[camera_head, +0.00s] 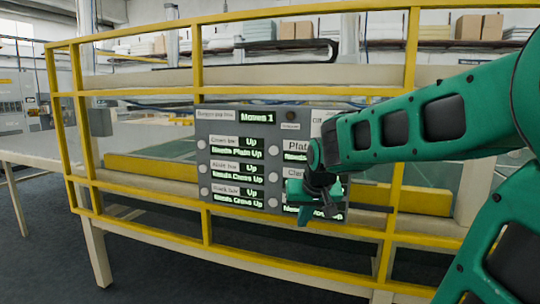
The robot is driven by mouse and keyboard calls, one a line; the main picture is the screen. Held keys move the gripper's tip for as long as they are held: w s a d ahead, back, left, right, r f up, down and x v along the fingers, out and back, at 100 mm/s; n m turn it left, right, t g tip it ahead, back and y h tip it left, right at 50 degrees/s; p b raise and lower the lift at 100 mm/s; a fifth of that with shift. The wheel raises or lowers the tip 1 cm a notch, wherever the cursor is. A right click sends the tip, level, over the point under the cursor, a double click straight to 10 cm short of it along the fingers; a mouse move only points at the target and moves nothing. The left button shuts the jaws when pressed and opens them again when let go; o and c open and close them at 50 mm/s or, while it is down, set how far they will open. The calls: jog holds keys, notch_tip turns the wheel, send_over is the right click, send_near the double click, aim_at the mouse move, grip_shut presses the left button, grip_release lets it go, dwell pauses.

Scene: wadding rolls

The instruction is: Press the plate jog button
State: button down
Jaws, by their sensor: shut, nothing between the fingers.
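A grey control panel (237,126) hangs on the yellow railing in the middle of the view. Its right half has a label starting "Plat" (297,146), partly covered by my arm. A pale round button (272,148) sits just left of that label, and two more buttons are below it in the same column. I cannot read whether any is marked as the jog. My gripper (328,210) is shut and empty in front of the panel's lower right. It hides part of the panel there; contact cannot be told.
Yellow rails (229,246) run above, below and beside the panel. A pale table (38,158) stands at the left. The panel's left half, with another column of buttons (203,167) and lit green text lines, is unobstructed. Shelves with boxes stand behind.

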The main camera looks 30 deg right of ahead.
aim_at(272, 151)
jog(key=w+r+t, duration=0.3)
jog(key=w+r, duration=0.3)
jog(key=w, duration=0.3)
jog(key=w+a+r+t, duration=0.1)
jog(key=w+r+t, duration=0.2)
jog(key=w+r, duration=0.4)
jog(key=w, duration=0.3)
jog(key=shift+w+a+h, duration=0.15)
jog(key=shift+a+h, duration=0.1)
jog(key=shift+h, duration=0.05)
jog(key=shift+d, duration=0.1)
jog(key=shift+w+d, duration=0.9)
jog(key=shift+d, duration=0.25)
jog(key=shift+w+d, duration=0.85)
jog(key=shift+d, duration=0.3)
jog(key=shift+w+d, duration=0.9)
jog(key=shift+d, duration=0.25)
jog(key=shift+d, duration=0.15)
jog(key=shift+w+d+r, duration=0.1)
jog(key=shift+w+d, duration=0.05)
jog(key=shift+d, duration=0.05)
